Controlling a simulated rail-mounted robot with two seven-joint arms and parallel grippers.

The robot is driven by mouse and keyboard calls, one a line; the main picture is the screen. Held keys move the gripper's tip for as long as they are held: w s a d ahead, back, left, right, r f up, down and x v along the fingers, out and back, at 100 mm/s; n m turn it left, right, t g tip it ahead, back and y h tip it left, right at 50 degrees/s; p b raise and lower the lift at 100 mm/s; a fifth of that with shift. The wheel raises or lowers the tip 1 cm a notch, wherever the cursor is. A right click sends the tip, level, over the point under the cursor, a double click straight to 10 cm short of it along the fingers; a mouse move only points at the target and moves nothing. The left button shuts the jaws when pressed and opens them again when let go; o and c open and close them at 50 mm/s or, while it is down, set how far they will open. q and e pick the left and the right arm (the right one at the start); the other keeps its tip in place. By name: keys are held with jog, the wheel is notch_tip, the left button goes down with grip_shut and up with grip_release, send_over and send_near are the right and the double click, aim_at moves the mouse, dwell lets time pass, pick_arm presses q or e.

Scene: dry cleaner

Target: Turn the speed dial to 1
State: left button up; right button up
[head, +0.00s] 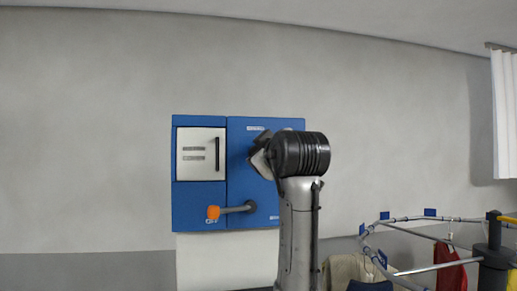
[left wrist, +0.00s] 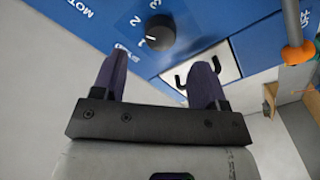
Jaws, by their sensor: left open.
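The speed dial is a round black knob (left wrist: 160,32) on a blue panel (left wrist: 105,18), with white numbers beside it, among them 2 and 3. In the head view the blue panel (head: 238,130) hangs on the wall, and my arm hides the dial. My left gripper (left wrist: 160,72) is open and empty, its two dark fingers apart with the tips just short of the knob in the picture; no contact shows. In the head view its fingers are hidden behind my wrist. My right gripper is not in view.
A lever with an orange end (head: 213,212) sticks out low on the panel. A pale door with a black handle (head: 201,154) is at the panel's left. A rail with hanging clothes (head: 452,268) stands at lower right. The wall left of the panel is clear.

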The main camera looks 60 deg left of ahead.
pick_arm(q)
jog(key=shift+p+x, duration=0.75)
jog(key=shift+x, duration=2.25)
jog(key=shift+c, duration=0.4)
jog(key=c, duration=0.9)
jog(key=shift+o, duration=0.2)
